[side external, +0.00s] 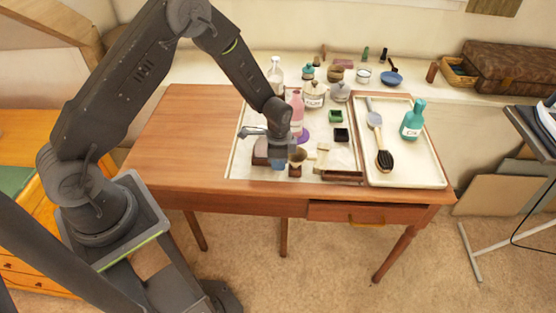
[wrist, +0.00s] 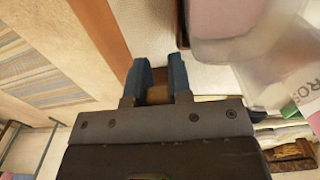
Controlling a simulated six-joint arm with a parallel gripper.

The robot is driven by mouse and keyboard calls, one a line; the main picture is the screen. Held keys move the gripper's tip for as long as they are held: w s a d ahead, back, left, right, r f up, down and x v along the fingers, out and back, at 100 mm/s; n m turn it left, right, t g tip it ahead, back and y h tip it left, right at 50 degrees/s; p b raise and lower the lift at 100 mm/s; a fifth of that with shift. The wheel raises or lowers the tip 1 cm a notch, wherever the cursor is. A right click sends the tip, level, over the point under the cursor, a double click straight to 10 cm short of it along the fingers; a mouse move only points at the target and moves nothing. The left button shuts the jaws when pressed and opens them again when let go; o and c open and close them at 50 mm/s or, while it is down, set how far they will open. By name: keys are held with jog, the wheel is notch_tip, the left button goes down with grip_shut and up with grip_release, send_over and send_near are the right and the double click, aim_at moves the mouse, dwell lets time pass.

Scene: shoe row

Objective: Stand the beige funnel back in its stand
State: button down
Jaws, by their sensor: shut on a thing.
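My gripper (side external: 279,163) is low over the near left part of the white tray (side external: 238,160). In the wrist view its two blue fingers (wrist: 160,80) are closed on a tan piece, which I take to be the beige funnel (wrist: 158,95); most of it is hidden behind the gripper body.
A pink bottle (side external: 297,112) and a white jar (side external: 314,95) stand behind my gripper. A second tray (side external: 430,170) holds a brush (side external: 384,158) and a teal bottle (side external: 412,122). The left tabletop is clear.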

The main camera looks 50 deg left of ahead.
jog(key=shift+s+f, duration=0.1)
jog(key=shift+f, duration=0.85)
jog(key=c, duration=1.2)
grip_release()
jog(key=shift+o, duration=0.3)
jog(key=shift+r, duration=0.15)
jog(key=shift+o, duration=0.9)
notch_tip(320, 180, up, 16)
jog(key=shift+f, duration=0.25)
jog(key=s+d+r+n+t, duration=0.1)
jog(key=s+r+n, duration=0.1)
jog(key=s+r, duration=0.4)
jog(key=s+r+n+t, duration=0.2)
jog(key=s+r, duration=0.1)
jog(key=r, duration=0.6)
jog(key=s+r+n+t, duration=0.1)
jog(key=s+r+n, duration=0.1)
jog(key=s, duration=0.5)
jog(key=s+r+n+t, duration=0.1)
jog(key=s+r+n, duration=0.1)
jog(key=s, duration=0.4)
jog(key=shift+s+d+n+t, duration=0.3)
jog(key=shift+s+d+n, duration=0.1)
jog(key=shift+d+n, duration=0.1)
